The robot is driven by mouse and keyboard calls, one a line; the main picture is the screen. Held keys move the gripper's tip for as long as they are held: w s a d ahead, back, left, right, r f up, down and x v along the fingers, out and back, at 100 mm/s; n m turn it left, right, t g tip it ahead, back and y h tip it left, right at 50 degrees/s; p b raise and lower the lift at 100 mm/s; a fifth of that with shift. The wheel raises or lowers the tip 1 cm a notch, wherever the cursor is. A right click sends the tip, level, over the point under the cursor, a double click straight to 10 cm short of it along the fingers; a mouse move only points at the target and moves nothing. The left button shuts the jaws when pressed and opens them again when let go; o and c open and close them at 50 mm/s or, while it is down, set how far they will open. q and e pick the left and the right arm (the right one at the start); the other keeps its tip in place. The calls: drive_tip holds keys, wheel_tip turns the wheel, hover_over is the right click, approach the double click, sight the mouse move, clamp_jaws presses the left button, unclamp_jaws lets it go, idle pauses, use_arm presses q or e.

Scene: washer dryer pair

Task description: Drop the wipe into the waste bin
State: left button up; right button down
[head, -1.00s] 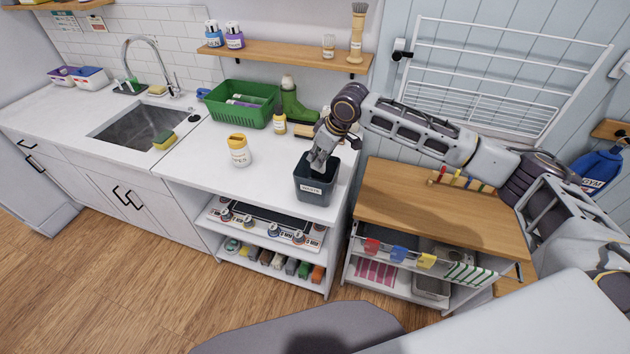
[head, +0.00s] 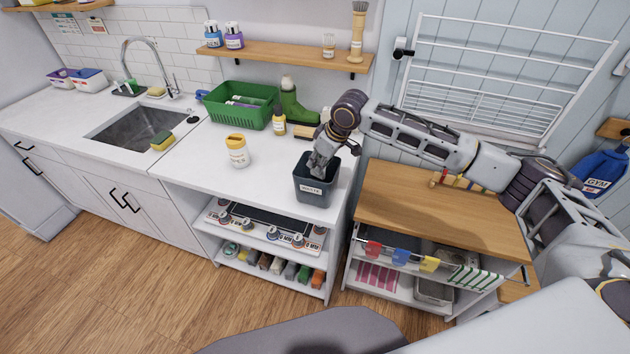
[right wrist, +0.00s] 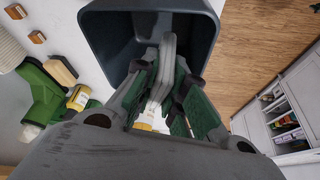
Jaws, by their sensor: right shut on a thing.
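The dark waste bin (head: 315,190) stands on the white counter near its right end, with a white label on its front. My right gripper (head: 320,168) points down at the bin's open mouth. In the right wrist view my right gripper (right wrist: 168,88) has its green-padded fingers shut on the pale grey wipe (right wrist: 168,55), which reaches over the inside of the bin (right wrist: 110,30). The wipe is hidden in the head view. My left gripper is not in view.
A white tub with a yellow lid (head: 237,151) stands left of the bin. A wooden-topped cart (head: 430,208) stands right, under my right arm.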

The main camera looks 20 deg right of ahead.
drive_tip(key=c, duration=1.4)
unclamp_jaws()
drive_tip(key=shift+r, duration=0.15)
drive_tip(key=v, duration=1.1)
drive_tip(key=shift+s+d+r, duration=0.1)
drive_tip(key=shift+r, duration=0.25)
